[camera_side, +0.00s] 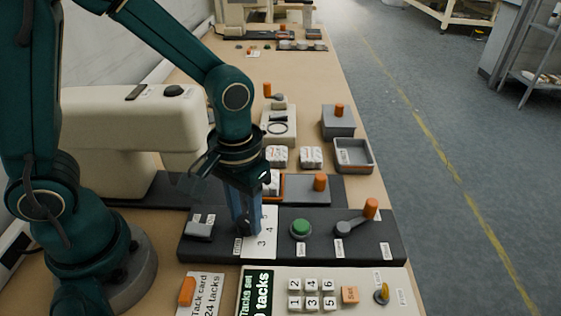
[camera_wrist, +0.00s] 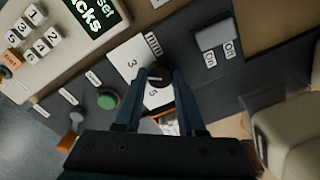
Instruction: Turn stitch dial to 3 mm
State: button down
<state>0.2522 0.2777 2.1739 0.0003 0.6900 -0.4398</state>
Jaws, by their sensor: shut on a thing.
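The stitch dial (camera_wrist: 157,75) is a dark knob on a white card (camera_side: 262,243) with printed numbers; 3, 4 and 5 can be read in the side view. My gripper (camera_side: 244,228) points down over the panel at the card's left edge. In the wrist view my gripper (camera_wrist: 157,82) has its two blue fingers on either side of the knob, shut on it. The fingers hide much of the dial, and I cannot tell which number it points to. The card also shows in the wrist view (camera_wrist: 128,58).
On the same dark panel (camera_side: 215,254) are a grey on/off switch (camera_side: 199,230), a green button (camera_side: 300,228) and an orange-tipped lever (camera_side: 370,209). A keypad (camera_side: 311,294) with a tacks display (camera_side: 256,292) lies in front. A cream machine (camera_side: 130,125) stands behind, at the left.

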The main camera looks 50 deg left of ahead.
aim_at(246, 220)
jog(key=shift+m, duration=1.1)
jog(key=c, duration=0.5)
grip_release()
jog(key=shift+r, duration=2.55)
